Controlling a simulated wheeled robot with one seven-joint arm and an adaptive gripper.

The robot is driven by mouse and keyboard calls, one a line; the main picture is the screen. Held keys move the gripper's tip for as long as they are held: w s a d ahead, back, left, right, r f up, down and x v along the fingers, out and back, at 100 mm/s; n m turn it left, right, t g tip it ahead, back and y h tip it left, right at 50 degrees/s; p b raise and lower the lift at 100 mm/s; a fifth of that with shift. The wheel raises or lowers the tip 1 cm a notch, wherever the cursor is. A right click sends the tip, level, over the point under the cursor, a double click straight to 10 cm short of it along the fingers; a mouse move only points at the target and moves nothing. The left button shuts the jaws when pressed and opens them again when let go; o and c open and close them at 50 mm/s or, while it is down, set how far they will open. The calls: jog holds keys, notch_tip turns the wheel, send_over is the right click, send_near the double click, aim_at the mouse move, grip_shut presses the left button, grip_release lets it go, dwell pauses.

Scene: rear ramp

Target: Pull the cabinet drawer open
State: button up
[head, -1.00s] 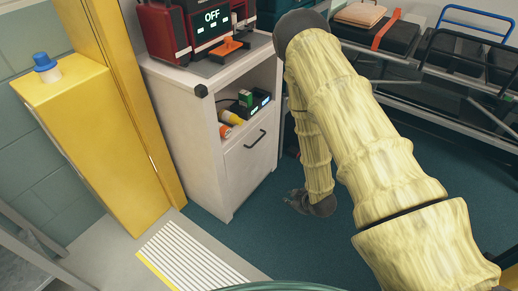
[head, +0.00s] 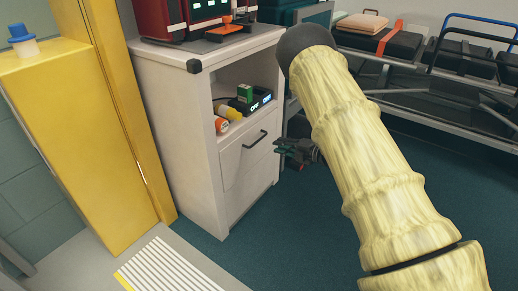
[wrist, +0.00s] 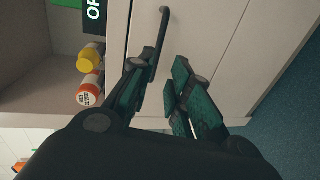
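The white cabinet (head: 185,110) stands left of my arm, with a closed drawer (head: 245,165) below an open shelf. The drawer has a black bar handle (head: 255,139). The handle (wrist: 161,40) runs from ahead of the fingers down toward the left finger. I cannot tell whether that finger touches it.
On the shelf are an orange bottle (head: 221,126), a yellow bottle (head: 230,113) and a black device (head: 255,101). A yellow cabinet (head: 75,130) stands at the left. A rack with cases (head: 440,115) stands at the right. Teal floor before the drawer is clear.

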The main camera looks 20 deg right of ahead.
aim_at(260, 140)
jog(key=shift+n, duration=0.4)
jog(key=b+x, duration=0.3)
jog(key=x, duration=0.8)
jog(key=shift+w+a+r+b, duration=0.1)
jog(key=shift+a+b, duration=0.1)
jog(key=shift+b, duration=0.2)
jog(key=shift+w+r, duration=0.1)
grip_shut()
